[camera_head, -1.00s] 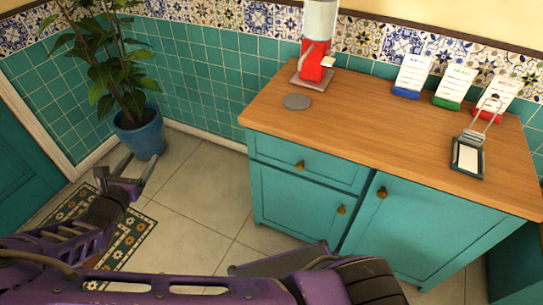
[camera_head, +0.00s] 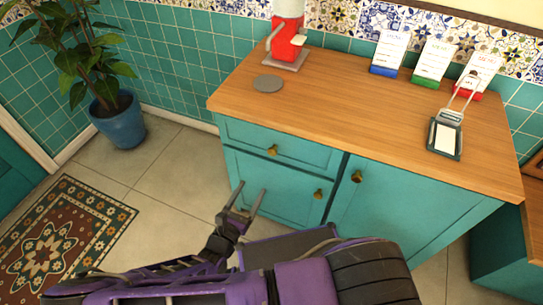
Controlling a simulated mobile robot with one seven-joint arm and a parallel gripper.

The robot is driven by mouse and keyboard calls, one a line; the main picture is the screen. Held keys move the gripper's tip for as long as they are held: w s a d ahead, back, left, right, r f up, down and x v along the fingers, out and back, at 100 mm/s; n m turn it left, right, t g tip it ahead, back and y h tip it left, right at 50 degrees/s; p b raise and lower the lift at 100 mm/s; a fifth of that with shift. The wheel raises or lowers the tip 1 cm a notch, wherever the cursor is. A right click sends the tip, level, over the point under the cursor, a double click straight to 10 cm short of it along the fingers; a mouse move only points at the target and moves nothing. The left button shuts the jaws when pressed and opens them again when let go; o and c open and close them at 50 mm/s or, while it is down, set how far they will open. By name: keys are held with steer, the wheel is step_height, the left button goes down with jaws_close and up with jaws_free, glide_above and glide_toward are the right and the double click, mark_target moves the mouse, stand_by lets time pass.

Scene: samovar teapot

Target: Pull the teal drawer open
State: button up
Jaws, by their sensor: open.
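The teal drawer (camera_head: 300,151) is at the upper left of the teal cabinet, under the wooden top. It looks shut, with a small brass knob (camera_head: 272,150) on its front. My gripper (camera_head: 251,198) is in front of the cabinet's lower left door (camera_head: 275,185), below and left of the drawer knob. Its two fingers are apart, with nothing between them. From this view I cannot tell how far the fingers are from the cabinet front.
The counter (camera_head: 350,110) holds a red dispenser (camera_head: 287,42), a grey disc (camera_head: 268,84), several upright cards and a metal-framed device (camera_head: 445,138). A potted plant (camera_head: 118,122) stands by the wall. Tiled floor (camera_head: 165,180) is clear at left; a patterned rug (camera_head: 60,235) lies there.

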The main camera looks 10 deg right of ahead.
mark_target(272, 153)
steer(key=x, duration=1.4)
steer(key=shift+w+d+b, duration=0.25)
steer(key=shift+w+b, duration=0.05)
steer(key=shift+b, duration=0.1)
jaws_close()
stand_by(0.5)
